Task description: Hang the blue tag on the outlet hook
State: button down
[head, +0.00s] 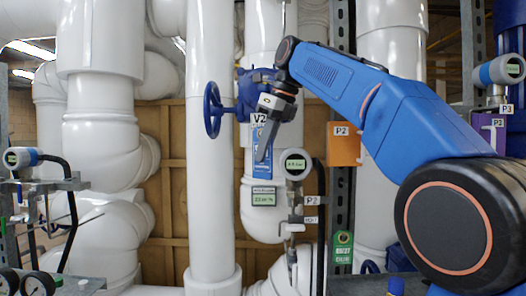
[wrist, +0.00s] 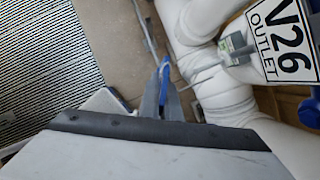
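My gripper (head: 266,138) is in front of the blue valve in the head view, its fingers pointing down. In the wrist view my gripper (wrist: 167,100) has its fingers close together with a narrow blue strip between them. This looks like the blue tag (wrist: 165,71) seen nearly edge-on. In the head view the blue tag (head: 261,167) shows partly behind the fingers, with pale print. The white V26 OUTLET sign (wrist: 285,40) is at the upper right of the wrist view. In the head view this sign (head: 259,119) is partly covered. I cannot clearly make out the outlet hook.
A blue valve with a handwheel (head: 213,110) is left of my gripper. A green tag (head: 343,247) hangs lower right. Large white pipes (head: 211,200) crowd the space.

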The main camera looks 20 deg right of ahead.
jog(key=shift+w+d+f, duration=0.2)
jog(key=shift+w+d, duration=0.05)
jog(key=shift+w, duration=0.6)
jog(key=shift+w+d+f, duration=0.2)
jog(key=shift+w+d, duration=0.1)
jog(key=shift+w, duration=0.5)
jog(key=shift+w+d+f, duration=0.2)
jog(key=shift+w+d, duration=0.05)
jog(key=shift+w, duration=0.6)
jog(key=shift+w+f, duration=0.15)
jog(key=c, duration=1.9)
grip_release()
jog(key=shift+w, duration=0.1)
jog(key=v, duration=0.8)
jog(key=shift+d, duration=0.1)
